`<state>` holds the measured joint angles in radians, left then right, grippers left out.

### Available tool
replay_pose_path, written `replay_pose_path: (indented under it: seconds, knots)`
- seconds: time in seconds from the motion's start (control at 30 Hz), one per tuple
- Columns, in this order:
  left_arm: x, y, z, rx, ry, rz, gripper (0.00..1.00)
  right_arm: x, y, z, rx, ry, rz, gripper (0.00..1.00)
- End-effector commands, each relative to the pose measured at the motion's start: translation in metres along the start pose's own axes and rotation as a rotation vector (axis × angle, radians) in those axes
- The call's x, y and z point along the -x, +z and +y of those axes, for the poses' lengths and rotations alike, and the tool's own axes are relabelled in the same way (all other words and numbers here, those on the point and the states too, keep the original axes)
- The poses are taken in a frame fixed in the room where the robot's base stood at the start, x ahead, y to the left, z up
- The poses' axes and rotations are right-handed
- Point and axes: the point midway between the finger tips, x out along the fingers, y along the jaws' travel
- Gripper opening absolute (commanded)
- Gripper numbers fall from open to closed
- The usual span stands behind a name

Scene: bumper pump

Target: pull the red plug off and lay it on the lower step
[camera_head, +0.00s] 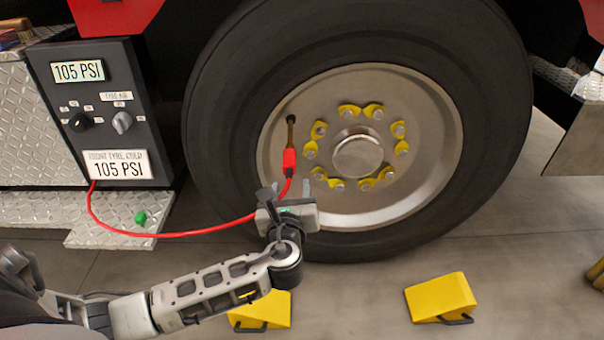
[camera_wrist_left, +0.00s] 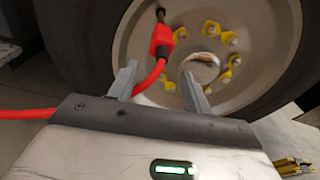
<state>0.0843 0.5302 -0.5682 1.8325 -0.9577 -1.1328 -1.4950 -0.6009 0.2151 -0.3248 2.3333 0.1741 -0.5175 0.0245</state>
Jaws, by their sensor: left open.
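The red plug (camera_head: 289,160) sits on the valve stem (camera_head: 291,120) at the left of the wheel hub. A red hose (camera_head: 180,235) runs from it to the grey control box. In the left wrist view the plug (camera_wrist_left: 161,40) is ahead of the fingers, and the hose passes close by the left finger. My left gripper (camera_head: 287,190) is open and empty, just below the plug; its two fingers also show in the left wrist view (camera_wrist_left: 158,85). The lower step (camera_head: 105,237) is a diamond-plate ledge below the box. My right gripper is not in view.
The control box (camera_head: 105,110) shows 105 PSI on two labels. A green cap (camera_head: 140,218) lies on the lower step. The large tyre (camera_head: 225,110) fills the middle. Yellow wheel chocks (camera_head: 440,298) stand on the floor, one partly behind my left arm.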

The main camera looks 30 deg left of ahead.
Motion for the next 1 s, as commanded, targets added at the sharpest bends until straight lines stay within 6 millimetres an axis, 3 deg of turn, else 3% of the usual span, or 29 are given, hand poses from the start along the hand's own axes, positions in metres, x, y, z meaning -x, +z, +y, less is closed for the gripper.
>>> replay_pose_path:
  seconds: [0.03,0.2,0.63,1.0]
  knots:
    - [-0.007,0.001,0.003,-0.063,0.011,-0.046,0.49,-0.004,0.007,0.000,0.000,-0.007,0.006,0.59]
    - [-0.012,0.014,0.005,-0.156,0.034,-0.106,0.49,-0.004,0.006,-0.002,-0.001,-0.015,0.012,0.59]
    - [-0.018,0.013,0.005,-0.155,0.035,-0.104,0.49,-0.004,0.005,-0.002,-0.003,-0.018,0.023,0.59]
    - [-0.066,0.018,0.006,-0.153,0.035,-0.105,0.49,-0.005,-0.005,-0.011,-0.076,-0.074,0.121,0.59]
